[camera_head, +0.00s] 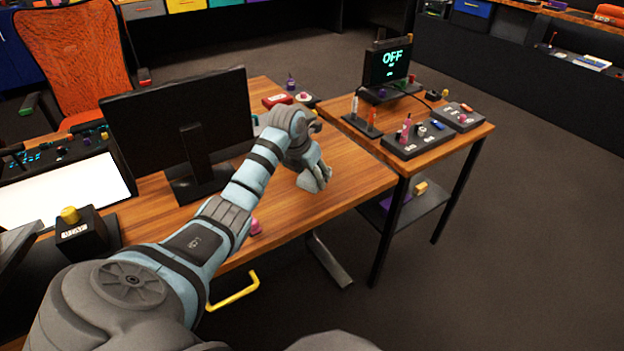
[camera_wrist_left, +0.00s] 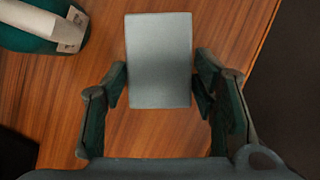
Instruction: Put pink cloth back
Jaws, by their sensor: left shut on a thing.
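My left gripper (camera_head: 318,183) is over the right part of the wooden desk (camera_head: 350,183), pointing down. In the left wrist view its fingers (camera_wrist_left: 161,85) are on both sides of a flat, pale grey rectangular thing (camera_wrist_left: 158,60), and the gripper is shut on it. The wood shows below it; whether it touches the desk I cannot tell. It does not look pink in this view. A small round pink thing (camera_head: 255,227) is at the desk's front edge beside my forearm. I cannot make out a pink cloth. My right gripper is not in view.
A black monitor (camera_head: 180,125) stands on the desk left of my gripper. A rounded dark green thing (camera_wrist_left: 35,25) is near the gripper. The floor at right is clear.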

